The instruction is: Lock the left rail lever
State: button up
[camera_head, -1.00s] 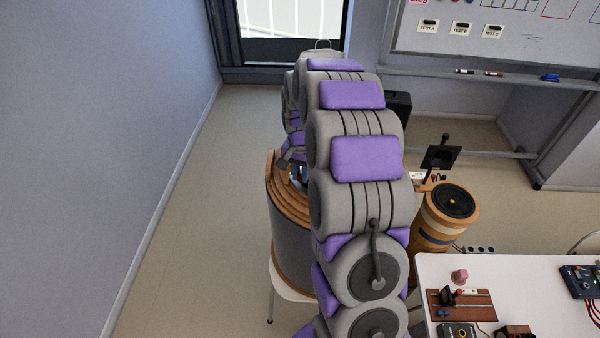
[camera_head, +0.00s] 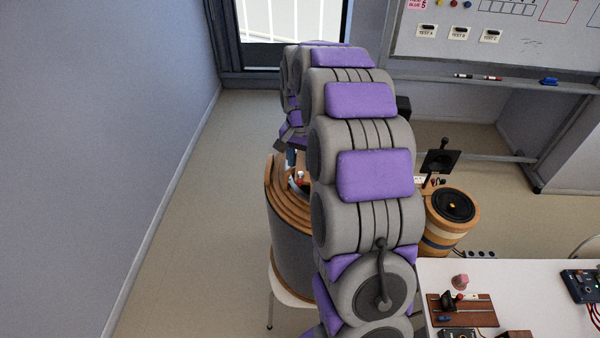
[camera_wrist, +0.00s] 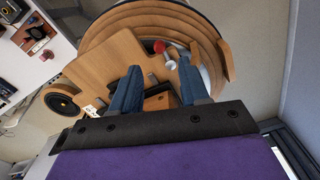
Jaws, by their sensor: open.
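A lever with a red knob (camera_wrist: 159,46) and a pale grey rod end (camera_wrist: 171,65) sits inside the curved wooden station (camera_wrist: 125,22) in the wrist view. My gripper (camera_wrist: 160,66) is open, with two blue fingers apart above the station. The red knob appears just beyond the fingertips, between their lines. Nothing is held. I cannot tell whether this is the left rail lever or whether it is locked. Much of the station is hidden behind my arm in the head view.
A wooden drum with a black speaker cone (camera_head: 453,205) stands right of my arm. A white table (camera_head: 540,300) with small devices is at lower right. A whiteboard (camera_head: 500,35) is behind. Floor (camera_head: 190,230) is open at left, beside the wall.

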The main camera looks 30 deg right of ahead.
aim_at(300, 179)
notch_tip(300, 179, up, 10)
jog(key=shift+r, duration=0.15)
dwell(0.6)
jog(key=s+a+f+n+g+b, duration=0.1)
jog(key=s+a+f+n+b, duration=0.25)
jog(key=s+a, duration=0.45)
jog(key=s+a+f+n+b, duration=0.2)
jog(key=s+a+f+b, duration=0.3)
jog(key=s, duration=0.4)
jog(key=s+a+f+n+b, duration=0.2)
jog(key=s+f, duration=0.3)
jog(key=s, duration=0.4)
jog(key=s+a+f+n+b, duration=0.2)
jog(key=s+a+f, duration=0.1)
jog(key=s, duration=0.6)
jog(key=shift+a+f+n+g+b, duration=0.35)
jog(key=shift+f+g, duration=0.05)
jog(key=shift+f, duration=0.5)
jog(key=shift+s, duration=0.1)
